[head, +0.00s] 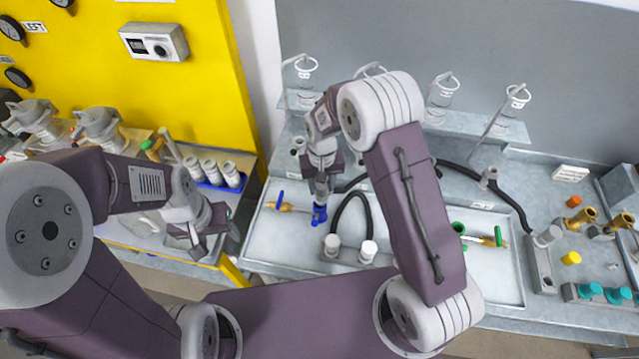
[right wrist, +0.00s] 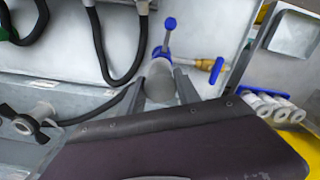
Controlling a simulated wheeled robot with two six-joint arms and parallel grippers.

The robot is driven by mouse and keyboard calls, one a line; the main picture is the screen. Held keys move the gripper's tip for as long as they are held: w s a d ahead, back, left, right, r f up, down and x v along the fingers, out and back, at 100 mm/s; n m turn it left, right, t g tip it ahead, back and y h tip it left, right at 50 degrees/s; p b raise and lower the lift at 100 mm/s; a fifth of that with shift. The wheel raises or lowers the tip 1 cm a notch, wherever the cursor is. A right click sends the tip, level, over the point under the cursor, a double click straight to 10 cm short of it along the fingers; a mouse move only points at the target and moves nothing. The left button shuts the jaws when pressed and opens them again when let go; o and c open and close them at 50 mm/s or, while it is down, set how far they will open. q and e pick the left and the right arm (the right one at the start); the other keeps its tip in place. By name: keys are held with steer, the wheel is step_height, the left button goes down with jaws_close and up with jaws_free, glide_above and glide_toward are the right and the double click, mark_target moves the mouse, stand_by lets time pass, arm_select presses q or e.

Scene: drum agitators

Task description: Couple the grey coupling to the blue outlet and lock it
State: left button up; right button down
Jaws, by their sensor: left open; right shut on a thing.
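The blue outlet (head: 319,214) sits in the left part of the pale tray, with a brass pipe and blue-handled valve to its left. In the right wrist view, the blue outlet (right wrist: 160,53) has a lever ending in a blue ball. My right gripper (head: 321,182) is shut on the grey coupling (right wrist: 160,82), its fingers on either side. The coupling lines up with the blue collar and appears to meet it; whether it is fully seated I cannot tell. My left gripper (head: 205,240) is open and empty, left of the tray, over the yellow-edged bench.
A black hose (head: 352,207) loops beside the outlet to white-capped fittings (head: 368,250). A green outlet (head: 458,229) lies further right in the tray (head: 420,300). White bottles in a blue rack (head: 228,182) stand near my left gripper. Brass and teal fittings are at far right.

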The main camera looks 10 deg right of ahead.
steer(key=shift+w+a+f, duration=0.15)
steer(key=shift+w+a, duration=0.15)
steer(key=shift+a, duration=0.1)
steer(key=shift+s+d+f, duration=0.25)
steer(key=shift+s+d, duration=0.05)
steer(key=shift+d, duration=0.1)
arm_select(q)
steer(key=shift+w+a+f, duration=0.15)
steer(key=shift+a+f, duration=0.05)
steer(key=shift+w+a, duration=0.1)
arm_select(e)
steer(key=shift+w+a+f, duration=0.1)
steer(key=shift+w+a, duration=0.05)
steer(key=shift+a, duration=0.05)
arm_select(q)
steer(key=shift+f, duration=0.15)
arm_select(e)
steer(key=shift+f, duration=0.2)
arm_select(q)
steer(key=shift+f+b, duration=0.7)
steer(key=shift+b, duration=0.2)
arm_select(e)
steer(key=shift+a+f, duration=0.1)
steer(key=shift+f, duration=0.9)
arm_select(q)
steer(key=shift+f, duration=0.25)
arm_select(e)
steer(key=shift+f, duration=0.35)
